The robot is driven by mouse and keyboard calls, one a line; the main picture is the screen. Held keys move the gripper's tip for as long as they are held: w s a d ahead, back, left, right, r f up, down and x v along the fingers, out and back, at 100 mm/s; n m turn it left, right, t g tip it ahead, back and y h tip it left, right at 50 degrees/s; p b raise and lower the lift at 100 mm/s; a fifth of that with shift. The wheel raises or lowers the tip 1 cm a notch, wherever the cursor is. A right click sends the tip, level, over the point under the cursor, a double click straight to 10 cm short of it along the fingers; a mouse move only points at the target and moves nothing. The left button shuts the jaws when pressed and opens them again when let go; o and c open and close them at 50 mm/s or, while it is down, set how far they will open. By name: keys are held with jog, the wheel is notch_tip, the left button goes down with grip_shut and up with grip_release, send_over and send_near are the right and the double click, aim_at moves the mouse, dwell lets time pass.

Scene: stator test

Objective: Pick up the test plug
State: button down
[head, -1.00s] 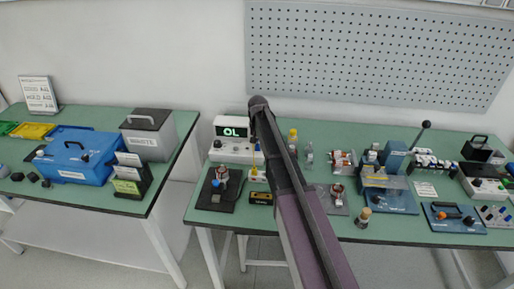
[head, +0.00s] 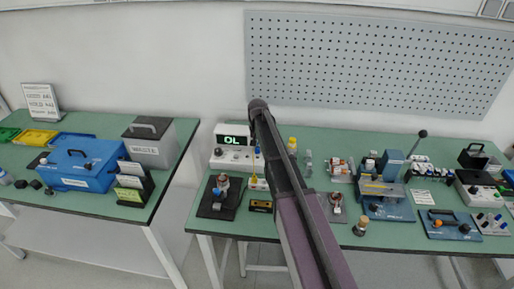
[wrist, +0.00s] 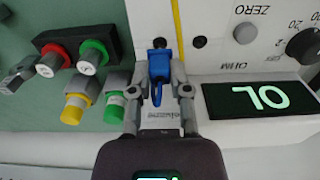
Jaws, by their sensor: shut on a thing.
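In the head view the meter (head: 224,158) stands at the back left of the right bench and shows OL. My arm crosses in front there and hides most of my gripper.
In the wrist view, red, green and yellow capped parts (wrist: 91,57) stand left of my gripper, and a yellow line runs above it. In the head view a dark stand (head: 218,205) is near the bench's front left edge. Several fixtures fill the bench to the right.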

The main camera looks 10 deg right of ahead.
jog(key=s+r+p, duration=0.1)
jog(key=s+r, duration=0.1)
jog(key=s, duration=1.4)
jog(key=shift+a, duration=0.45)
jog(key=shift+r+p, duration=0.15)
jog(key=shift+p, duration=0.15)
jog(key=shift+w, duration=0.1)
jog(key=w, duration=0.1)
jog(key=w+d, duration=0.1)
jog(key=shift+w, duration=0.3)
